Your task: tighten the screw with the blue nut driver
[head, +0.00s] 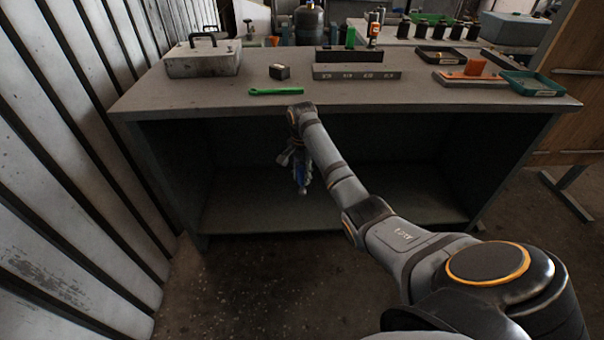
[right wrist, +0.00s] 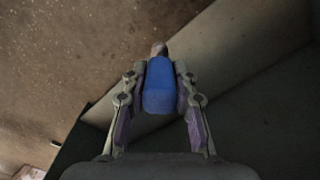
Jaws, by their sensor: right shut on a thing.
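My right gripper (head: 299,165) hangs below the front edge of the table top, in front of the open space under it. It is shut on the blue nut driver (head: 300,176), which points downward. In the right wrist view, my right gripper (right wrist: 160,82) has one finger on each side of the driver's blue handle (right wrist: 159,88). A short, lighter piece shows beyond the handle's far end. No screw can be made out in either view. My left gripper is not in view.
The grey workbench (head: 220,95) carries a green wrench (head: 276,91), a small dark block (head: 279,72), a grey bar with holes (head: 356,72), a metal case (head: 203,60), an orange block (head: 475,66) and a green tray (head: 532,84).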

